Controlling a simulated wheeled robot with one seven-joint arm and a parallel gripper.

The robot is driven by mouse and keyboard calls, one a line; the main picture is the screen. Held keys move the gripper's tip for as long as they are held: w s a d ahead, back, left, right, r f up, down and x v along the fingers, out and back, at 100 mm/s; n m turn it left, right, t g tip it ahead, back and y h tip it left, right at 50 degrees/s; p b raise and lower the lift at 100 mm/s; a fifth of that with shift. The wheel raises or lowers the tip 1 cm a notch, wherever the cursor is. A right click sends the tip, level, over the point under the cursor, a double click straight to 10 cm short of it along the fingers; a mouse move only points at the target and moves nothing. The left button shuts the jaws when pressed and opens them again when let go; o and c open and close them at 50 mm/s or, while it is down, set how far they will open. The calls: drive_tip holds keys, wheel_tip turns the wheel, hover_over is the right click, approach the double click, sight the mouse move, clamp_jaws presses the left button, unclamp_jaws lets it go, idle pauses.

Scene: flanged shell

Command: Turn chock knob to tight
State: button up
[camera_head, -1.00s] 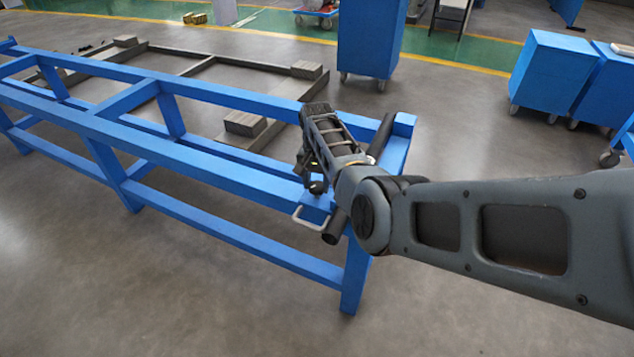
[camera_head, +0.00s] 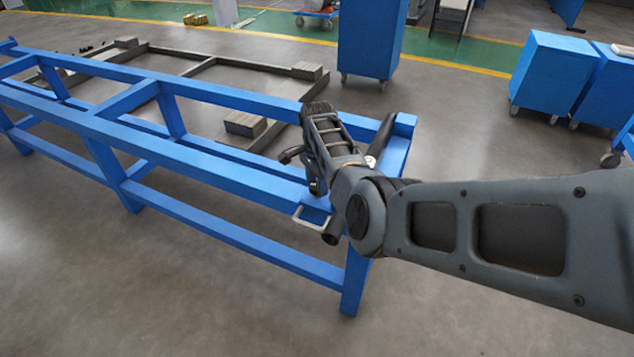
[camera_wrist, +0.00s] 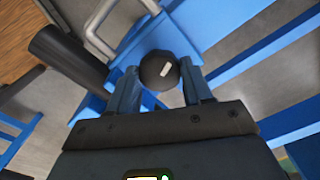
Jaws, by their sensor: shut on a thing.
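The chock knob (camera_wrist: 159,70) is a round black knob with a white mark on its face, in the wrist view. The mark slants, running from upper right to lower left. My gripper (camera_wrist: 160,82) has one finger on each side of the knob and is shut on it. In the head view my gripper (camera_head: 305,170) is at the end of the blue frame, and the knob is mostly hidden there by my wrist and fingers.
The knob is at the end of a long blue frame (camera_head: 230,180). A pale metal handle (camera_head: 310,218) and a dark round bar (camera_head: 333,234) are close by. A grey floor frame (camera_head: 205,65) lies behind. Blue cabinets (camera_head: 556,75) stand at the back right.

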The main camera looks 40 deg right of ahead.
idle(0.5)
drive_tip(key=o, duration=1)
drive_tip(key=shift+o, duration=0.2)
drive_tip(key=shift+r+p, duration=0.4)
drive_tip(key=shift+r, duration=3.55)
